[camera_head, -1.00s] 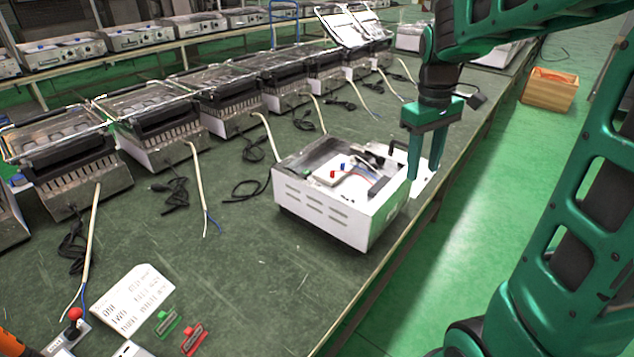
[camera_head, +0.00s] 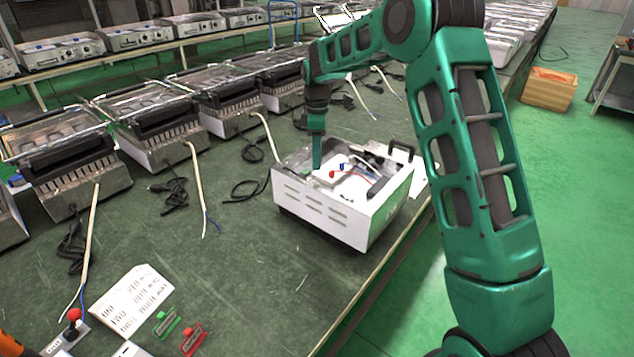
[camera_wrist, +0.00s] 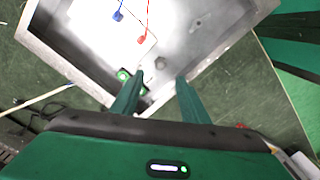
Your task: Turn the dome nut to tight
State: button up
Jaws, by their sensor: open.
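An open white metal housing (camera_head: 322,213) stands on the green bench in the head view. Its inside shows in the wrist view, with a grey rim (camera_wrist: 60,62) and a pale floor. A small grey hexagonal piece (camera_wrist: 161,62), which looks like the dome nut, sits on that floor. I cannot make out the nut in the head view. My gripper (camera_wrist: 159,78) is open and empty, with the nut just beyond and between its fingertips in the picture. I cannot tell how high the fingertips are above it. In the head view my gripper (camera_head: 316,167) points down at the housing's back left part.
A red connector (camera_wrist: 143,40) and a blue connector (camera_wrist: 118,15) with thin wires lie near the nut. A green part (camera_wrist: 123,75) is beside the left finger. Several grills line the bench behind.

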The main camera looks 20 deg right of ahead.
aim_at(317, 185)
notch_tip(317, 185, down, 10)
jog(key=shift+r, duration=0.15)
jog(key=shift+c, duration=0.2)
jog(key=shift+d, duration=0.1)
grip_shut()
